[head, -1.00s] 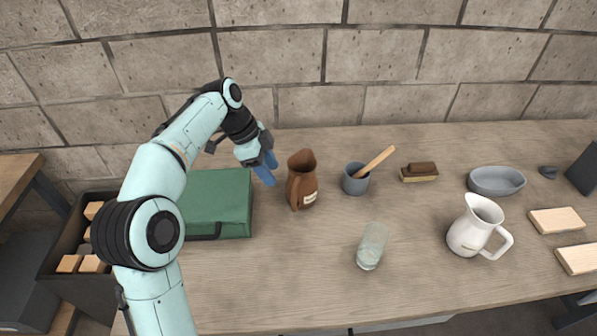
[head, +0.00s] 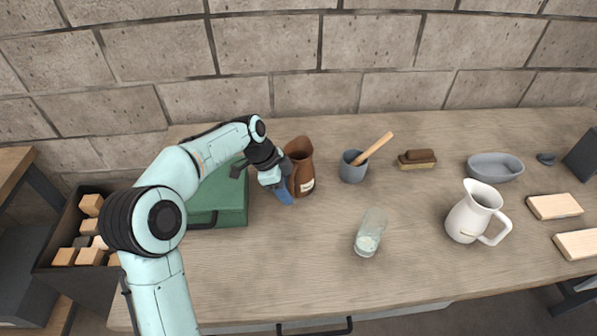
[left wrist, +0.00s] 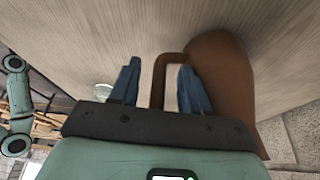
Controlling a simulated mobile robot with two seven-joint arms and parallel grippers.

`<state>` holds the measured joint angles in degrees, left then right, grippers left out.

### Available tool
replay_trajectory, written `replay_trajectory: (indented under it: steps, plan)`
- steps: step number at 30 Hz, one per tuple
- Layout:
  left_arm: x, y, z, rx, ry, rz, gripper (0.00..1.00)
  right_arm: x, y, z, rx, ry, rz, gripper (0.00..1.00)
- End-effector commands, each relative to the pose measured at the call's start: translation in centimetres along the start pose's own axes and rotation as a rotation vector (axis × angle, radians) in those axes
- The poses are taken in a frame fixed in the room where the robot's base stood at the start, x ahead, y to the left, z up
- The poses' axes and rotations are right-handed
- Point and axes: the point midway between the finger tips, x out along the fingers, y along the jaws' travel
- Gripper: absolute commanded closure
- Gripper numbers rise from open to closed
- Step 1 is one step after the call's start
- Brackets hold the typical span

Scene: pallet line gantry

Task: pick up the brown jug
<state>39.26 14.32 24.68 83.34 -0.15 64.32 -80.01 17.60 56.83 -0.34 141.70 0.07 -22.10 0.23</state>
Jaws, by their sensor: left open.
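The brown jug (head: 304,167) stands upright on the wooden table in the head view, with a pale label low on its front. My left gripper (head: 286,194) is close against the jug's left front side and covers its handle there. In the left wrist view, the jug's body (left wrist: 222,85) is beyond the right finger, and its handle (left wrist: 160,78) shows between the two open fingers of my left gripper (left wrist: 160,85). Nothing is visibly clamped. My right gripper is not in view.
A green case (head: 232,202) lies left of the jug under my arm. A grey cup with a wooden tool (head: 353,168) stands close to its right. A glass (head: 369,233) and a white pitcher (head: 467,216) stand nearer the front. The brick wall rises behind.

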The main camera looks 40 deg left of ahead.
Motion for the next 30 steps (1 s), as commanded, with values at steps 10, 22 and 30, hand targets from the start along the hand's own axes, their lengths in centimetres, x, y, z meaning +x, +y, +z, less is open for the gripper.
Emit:
replay_trajectory:
  steps: [10, 22, 30]
  plan:
    - [0.65, 0.01, -0.05, 0.001, 0.001, 0.0, 0.67, 0.02, 0.01, 0.0, 0.0, 0.0, 0.0, 0.57]
    - [0.52, -0.05, -0.11, 0.002, 0.001, -0.003, 1.0, 0.02, 0.01, 0.0, 0.0, 0.0, 0.0, 0.57]
    - [0.11, -0.07, -0.29, 0.002, 0.002, -0.004, 1.0, -0.04, -0.02, -0.01, 0.0, 0.0, 0.0, 0.57]
